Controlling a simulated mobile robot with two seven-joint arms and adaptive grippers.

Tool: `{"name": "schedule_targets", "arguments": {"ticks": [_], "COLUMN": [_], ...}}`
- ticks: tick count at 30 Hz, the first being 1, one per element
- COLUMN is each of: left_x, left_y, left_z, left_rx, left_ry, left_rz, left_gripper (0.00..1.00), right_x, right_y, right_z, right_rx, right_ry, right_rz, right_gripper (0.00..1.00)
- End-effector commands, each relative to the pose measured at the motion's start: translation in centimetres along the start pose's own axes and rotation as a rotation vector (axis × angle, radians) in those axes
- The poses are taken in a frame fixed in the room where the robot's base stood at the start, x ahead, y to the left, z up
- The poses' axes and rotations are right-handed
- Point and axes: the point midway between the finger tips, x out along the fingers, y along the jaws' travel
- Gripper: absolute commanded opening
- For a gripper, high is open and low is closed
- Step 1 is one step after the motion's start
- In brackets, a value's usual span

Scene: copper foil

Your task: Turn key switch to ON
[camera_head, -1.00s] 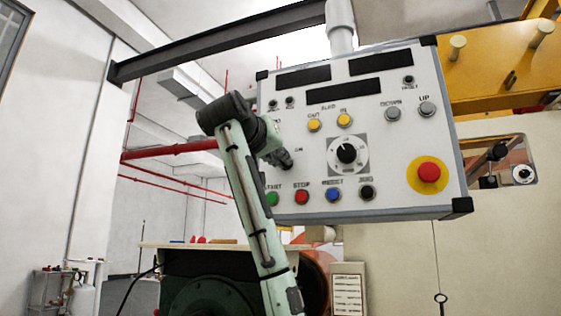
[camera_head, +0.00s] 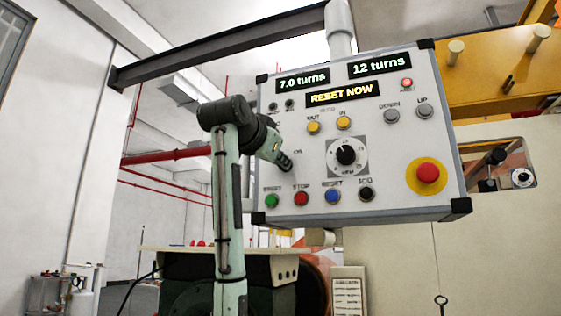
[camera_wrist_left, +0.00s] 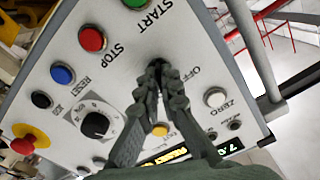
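The grey control panel (camera_head: 392,156) hangs at the centre right of the head view and fills much of the left wrist view (camera_wrist_left: 125,62). The key switch is hidden behind my left fingertips, between the START button and the upper small knobs. My left gripper (camera_head: 287,163) reaches the panel's left part. In the left wrist view its fingertips (camera_wrist_left: 160,68) are nearly together at the panel by the OFF label; they look shut on the key, which I cannot see itself. My right gripper is out of view.
Below the gripper are the green START (camera_head: 271,201), red STOP (camera_head: 301,197) and blue RESET (camera_head: 333,195) buttons. A dial (camera_head: 346,155) and a red emergency button (camera_head: 428,173) lie to the right. Free air is left of the panel.

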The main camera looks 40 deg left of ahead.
Motion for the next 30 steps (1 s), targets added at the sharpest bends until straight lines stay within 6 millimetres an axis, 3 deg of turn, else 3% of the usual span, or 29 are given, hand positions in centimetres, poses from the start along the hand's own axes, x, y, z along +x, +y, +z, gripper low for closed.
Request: {"name": "schedule_targets", "arguments": {"ticks": [20, 26, 30], "left_x": [0.03, 0.03, 0.02], "left_y": [0.04, 0.03, 0.02], "left_z": [0.06, 0.04, 0.03], "left_rx": [0.07, 0.069, 0.068], "left_ry": [-0.002, -0.001, -0.001], "left_rz": [0.001, 0.001, 0.0], "left_gripper": [0.0, 0.25, 0.25], "right_x": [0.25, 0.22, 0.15], "right_y": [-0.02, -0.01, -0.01], "right_z": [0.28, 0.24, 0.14], "right_rx": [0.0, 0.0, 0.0], "right_ry": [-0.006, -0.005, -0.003], "right_rz": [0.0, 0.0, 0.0], "right_gripper": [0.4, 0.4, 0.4]}}
